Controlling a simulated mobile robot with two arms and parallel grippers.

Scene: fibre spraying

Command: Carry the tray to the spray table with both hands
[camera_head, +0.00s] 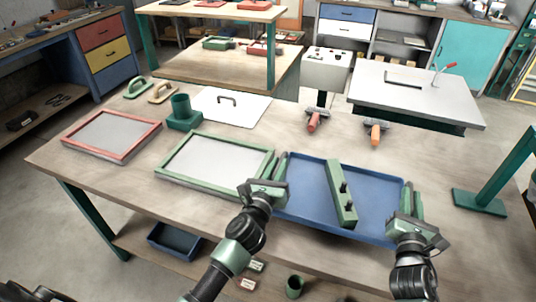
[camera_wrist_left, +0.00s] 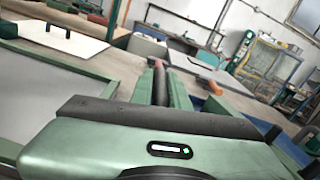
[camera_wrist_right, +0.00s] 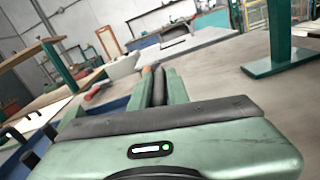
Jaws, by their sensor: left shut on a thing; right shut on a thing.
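The blue tray (camera_head: 303,193) lies on the wooden workbench, with a green bar (camera_head: 338,190) bearing two black knobs across it. My left gripper (camera_head: 275,163) is shut on the tray's left rim. My right gripper (camera_head: 412,195) is shut on its right rim. In the left wrist view part of the tray (camera_wrist_left: 268,127) shows at right; the fingers hide the grip itself. In the right wrist view the tray (camera_wrist_right: 112,106) shows at left. A grey-topped table (camera_head: 415,92) with a red-handled tool stands behind; I cannot tell if it is the spray table.
A green frame (camera_head: 212,137) lies just left of the tray, and a red frame (camera_head: 72,142) further left. Two orange-handled tools (camera_head: 313,122) (camera_head: 375,135) lie behind it. A green stand (camera_head: 480,203) is to the right. The workbench (camera_head: 450,255) has bare wood at front right.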

